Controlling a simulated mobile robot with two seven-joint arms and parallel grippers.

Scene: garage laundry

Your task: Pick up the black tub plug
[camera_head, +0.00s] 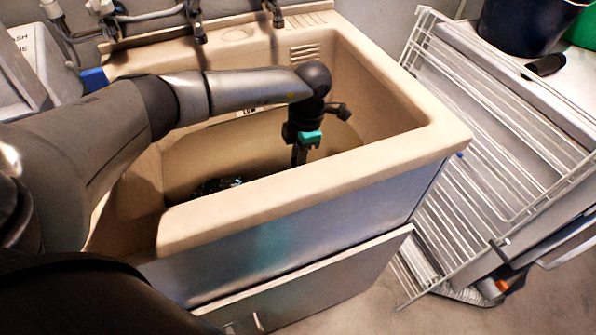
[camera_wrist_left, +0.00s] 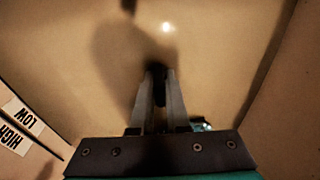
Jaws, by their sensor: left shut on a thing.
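A beige utility tub (camera_head: 300,190) fills the middle of the head view. My left arm reaches over it, and my left gripper (camera_head: 300,157) points down inside, its fingertips partly hidden behind the front rim. In the left wrist view the fingers of my left gripper (camera_wrist_left: 160,78) are close together, shut on a small black thing that looks like the black tub plug (camera_wrist_left: 159,88). Only a narrow part of it shows between the fingers. The plug cannot be made out in the head view. My right gripper is not in view.
A dark item with teal glints (camera_head: 217,185) lies low in the tub. Black taps (camera_head: 197,22) stand along the back rim. A white wire drying rack (camera_head: 490,140) leans at the right. A HIGH/LOW label (camera_wrist_left: 22,122) is on the tub wall.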

